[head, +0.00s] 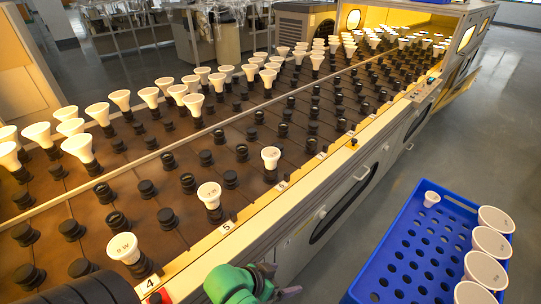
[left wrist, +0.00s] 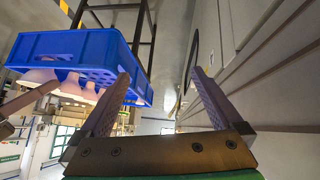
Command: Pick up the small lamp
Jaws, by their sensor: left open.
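The small lamp (head: 431,199), white with a round top, stands in the far left corner of the blue crate (head: 372,262). My left gripper (head: 287,292) is at the bottom of the head view, between the rack's front side and the crate, apart from the lamp. In the left wrist view its two fingers (left wrist: 160,76) are spread with nothing between them. The crate (left wrist: 65,47) shows at the left there; the small lamp cannot be made out in that view.
Several large white lamps (head: 491,241) line the crate's right side. A long sloped rack (head: 140,190) with black sockets and many white lamps fills the left; a lamp (head: 124,247) sits near its front edge. Grey floor (head: 400,160) is clear between rack and crate.

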